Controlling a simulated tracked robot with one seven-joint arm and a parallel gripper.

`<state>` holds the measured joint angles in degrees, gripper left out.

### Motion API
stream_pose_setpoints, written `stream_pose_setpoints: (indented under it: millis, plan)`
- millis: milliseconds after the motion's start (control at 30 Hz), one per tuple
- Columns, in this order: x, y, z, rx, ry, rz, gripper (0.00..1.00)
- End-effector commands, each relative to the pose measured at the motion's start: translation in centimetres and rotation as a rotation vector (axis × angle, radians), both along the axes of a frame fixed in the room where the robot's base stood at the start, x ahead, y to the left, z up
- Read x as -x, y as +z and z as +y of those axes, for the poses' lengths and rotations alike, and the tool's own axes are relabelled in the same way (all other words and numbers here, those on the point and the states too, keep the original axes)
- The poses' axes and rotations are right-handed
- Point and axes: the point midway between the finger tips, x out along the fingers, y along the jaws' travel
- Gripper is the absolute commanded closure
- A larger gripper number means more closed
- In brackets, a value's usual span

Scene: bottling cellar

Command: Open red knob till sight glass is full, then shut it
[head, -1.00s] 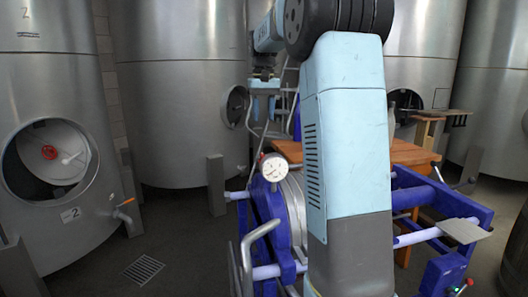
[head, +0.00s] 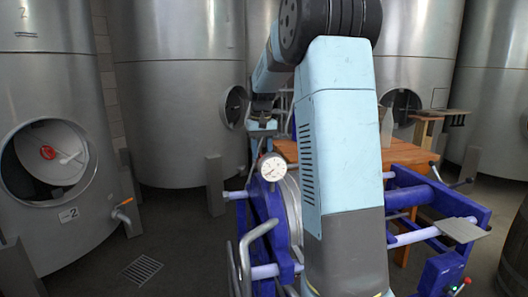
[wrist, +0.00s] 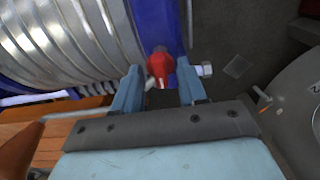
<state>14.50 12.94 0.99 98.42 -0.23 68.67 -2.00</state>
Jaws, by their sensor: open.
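A red knob (wrist: 160,66) shows in the wrist view, beside a blue frame and a ribbed metal drum. My gripper (wrist: 159,76) is open, with one finger to each side of the knob. I cannot tell whether either finger touches it. In the head view my gripper (head: 259,136) hangs behind a white round dial gauge (head: 272,167), and the knob cannot be made out there. I cannot pick out the sight glass in either view.
The blue-framed machine (head: 262,205) has bent metal pipes in front. A wooden table (head: 400,152) stands behind it. Steel tanks line the back; the left one has an open round hatch (head: 22,190) with a red handle (head: 48,152). The floor near the drain grate (head: 142,269) is clear.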

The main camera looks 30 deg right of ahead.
Motion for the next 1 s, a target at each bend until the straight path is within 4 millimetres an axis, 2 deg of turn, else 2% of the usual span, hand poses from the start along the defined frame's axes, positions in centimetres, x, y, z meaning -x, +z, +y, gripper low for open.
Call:
stream_pose_setpoints:
  millis: [267,700,833,867,1000]
  plan:
    - [0.0,-0.1,0.0,0.000,0.000,-0.001,0.58]
    - [0.0,-0.1,-0.1,0.000,-0.001,-0.001,1.00]
    - [0.0,-0.1,-0.1,0.000,-0.001,-0.001,1.00]
    - [0.0,-0.1,-1.5,0.000,-0.005,0.000,1.00]
    - [0.0,-0.1,-0.4,0.003,-0.007,0.000,1.00]
